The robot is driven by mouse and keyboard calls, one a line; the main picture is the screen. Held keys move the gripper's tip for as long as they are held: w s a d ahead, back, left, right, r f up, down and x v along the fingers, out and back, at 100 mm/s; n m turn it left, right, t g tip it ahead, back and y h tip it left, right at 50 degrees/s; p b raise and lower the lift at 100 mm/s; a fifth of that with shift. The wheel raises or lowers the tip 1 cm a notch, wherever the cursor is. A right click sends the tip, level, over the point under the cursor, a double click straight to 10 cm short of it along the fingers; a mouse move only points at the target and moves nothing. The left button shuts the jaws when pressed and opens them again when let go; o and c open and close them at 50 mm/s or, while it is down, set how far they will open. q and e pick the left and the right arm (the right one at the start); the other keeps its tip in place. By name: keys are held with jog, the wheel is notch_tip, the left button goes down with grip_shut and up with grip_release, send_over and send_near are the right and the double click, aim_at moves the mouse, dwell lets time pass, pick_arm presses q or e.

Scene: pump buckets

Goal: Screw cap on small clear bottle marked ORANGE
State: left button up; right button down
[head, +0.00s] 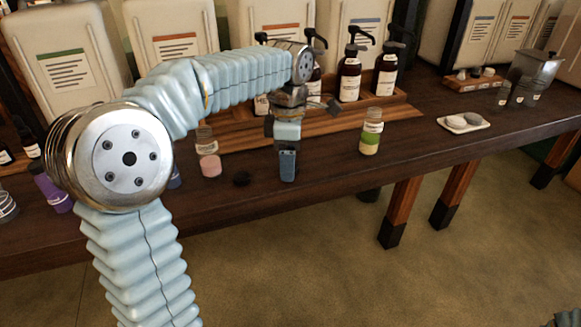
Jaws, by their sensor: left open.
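My left gripper (287,168) points down over the front part of the wooden bench and is open. I see it nearly edge-on, and no bottle or cap shows between its fingers. A small clear bottle with pink contents (210,165) stands upright to its left. The lettering is too small to read, so I cannot tell which bottle is marked ORANGE. My right gripper is not recognisable in view.
Dark pump bottles (349,78) stand on a wooden riser (400,113) behind. Large white containers (277,25) line the back. A purple bottle (53,192) is at the left. A white tray (463,124) and metal pot (535,70) are at the right. The front right bench is clear.

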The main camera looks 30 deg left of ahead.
pick_arm(q)
jog(key=c, duration=1.1)
notch_tip(320, 180, up, 3)
jog(key=shift+r+p, duration=0.1)
jog(key=shift+p, duration=0.25)
jog(key=s+d+r, duration=0.6)
jog(key=d+r, duration=0.4)
jog(key=d, duration=0.2)
jog(key=shift+d, duration=0.35)
